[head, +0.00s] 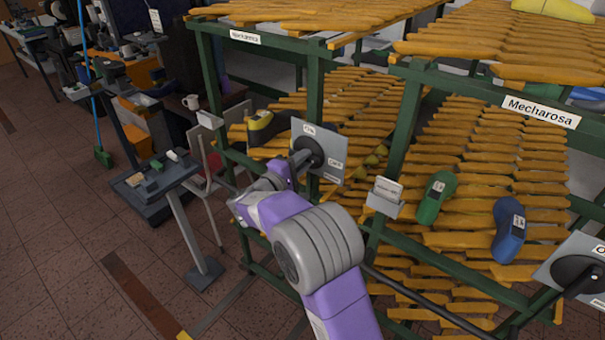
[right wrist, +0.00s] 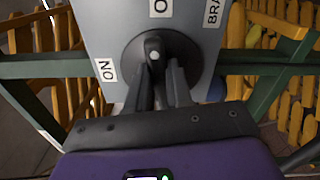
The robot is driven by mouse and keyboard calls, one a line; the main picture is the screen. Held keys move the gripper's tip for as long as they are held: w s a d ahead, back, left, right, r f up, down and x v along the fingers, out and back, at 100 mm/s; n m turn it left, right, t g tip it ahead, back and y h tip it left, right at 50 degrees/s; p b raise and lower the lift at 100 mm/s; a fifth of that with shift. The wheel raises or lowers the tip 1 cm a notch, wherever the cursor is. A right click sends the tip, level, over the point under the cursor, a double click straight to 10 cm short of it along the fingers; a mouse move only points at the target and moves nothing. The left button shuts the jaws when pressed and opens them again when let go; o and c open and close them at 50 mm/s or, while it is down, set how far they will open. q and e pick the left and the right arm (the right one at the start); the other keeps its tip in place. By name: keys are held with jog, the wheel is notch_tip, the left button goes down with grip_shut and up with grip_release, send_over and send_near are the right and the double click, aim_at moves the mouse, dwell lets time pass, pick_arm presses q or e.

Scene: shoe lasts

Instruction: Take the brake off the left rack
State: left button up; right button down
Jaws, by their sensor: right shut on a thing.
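The left rack (head: 318,75) is a green frame with shelves of orange shoe lasts. Its brake plate (head: 333,143) is grey, with a black round hub and small white labels. My right gripper (head: 298,160) is at the plate, shut on the brake lever. In the right wrist view the dark brake lever (right wrist: 153,50) stands between the two fingers (right wrist: 158,85), in front of the black hub (right wrist: 130,58). An ON label shows left of the hub, and cut-off labels show above and to the upper right. My left gripper is not in view.
A second rack with a Mecharosa sign (head: 541,112) stands at the right, with its own brake plate (head: 590,252). Green (head: 432,200) and blue (head: 508,230) lasts lie on it. A small stand (head: 150,178) and a broom (head: 103,157) are at left. Floor is clear at lower left.

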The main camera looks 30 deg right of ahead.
jog(key=shift+f+m+b, duration=0.2)
jog(key=shift+m+b, duration=0.8)
jog(key=shift+b, duration=0.5)
jog(key=c, duration=1)
grip_release()
jog(key=shift+r, duration=0.1)
jog(key=shift+a, duration=0.1)
jog(key=v, duration=0.7)
jog(key=shift+s+a+p, duration=0.1)
jog(key=shift+a+p, duration=0.05)
jog(key=shift+p, duration=0.25)
